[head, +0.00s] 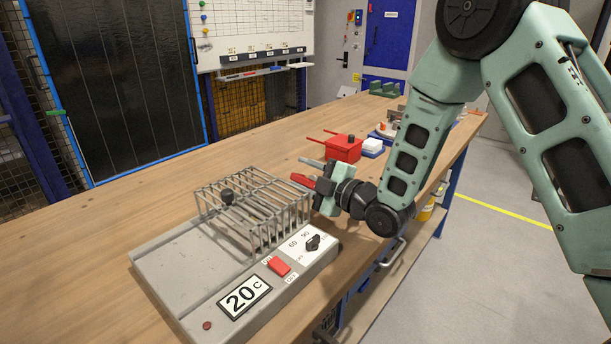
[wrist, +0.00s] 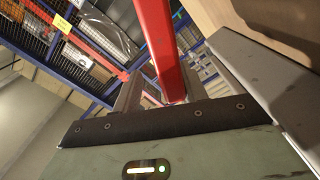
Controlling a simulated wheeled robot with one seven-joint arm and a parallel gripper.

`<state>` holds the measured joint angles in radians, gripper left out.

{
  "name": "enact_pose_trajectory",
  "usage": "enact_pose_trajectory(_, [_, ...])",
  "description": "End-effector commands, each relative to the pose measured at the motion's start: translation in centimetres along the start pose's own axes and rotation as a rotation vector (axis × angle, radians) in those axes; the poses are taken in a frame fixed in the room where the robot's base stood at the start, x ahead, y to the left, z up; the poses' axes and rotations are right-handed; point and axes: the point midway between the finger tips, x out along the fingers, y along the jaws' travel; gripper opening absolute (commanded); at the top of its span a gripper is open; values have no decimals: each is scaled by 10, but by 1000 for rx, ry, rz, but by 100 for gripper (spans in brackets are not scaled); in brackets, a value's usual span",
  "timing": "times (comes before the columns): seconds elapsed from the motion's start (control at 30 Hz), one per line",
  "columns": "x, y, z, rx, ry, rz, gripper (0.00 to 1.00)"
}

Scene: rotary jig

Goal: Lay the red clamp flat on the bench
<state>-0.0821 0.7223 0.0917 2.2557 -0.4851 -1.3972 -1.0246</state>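A red bar-like piece, which I take to be the red clamp (head: 302,180), sticks out to the left from my gripper (head: 309,171) in the head view. It is held above the bench (head: 140,200), just past the back right of the wire rack. In the wrist view the red clamp (wrist: 159,42) is a long bar running up from between the fingers of my gripper (wrist: 165,85). My gripper appears shut on it.
A grey heater unit (head: 180,270) with a wire rack (head: 250,207), dial and red switch fills the front bench. The bench's left and back-middle are clear.

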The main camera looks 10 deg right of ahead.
Motion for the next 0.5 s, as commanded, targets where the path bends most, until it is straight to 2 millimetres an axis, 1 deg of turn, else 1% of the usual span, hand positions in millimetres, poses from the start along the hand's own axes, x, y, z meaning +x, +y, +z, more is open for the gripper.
enact_pose_trajectory(0.17, [-1, -1, 1, 1, -2, -1, 42])
enact_pose_trajectory(0.27, [-7, -1, 1, 0, -2, -1, 42])
enact_pose_trajectory(0.37, [-21, -1, 2, 0, -2, -1, 42])
enact_pose_trajectory(0.5, [-51, -2, 2, 0, -3, 0, 42])
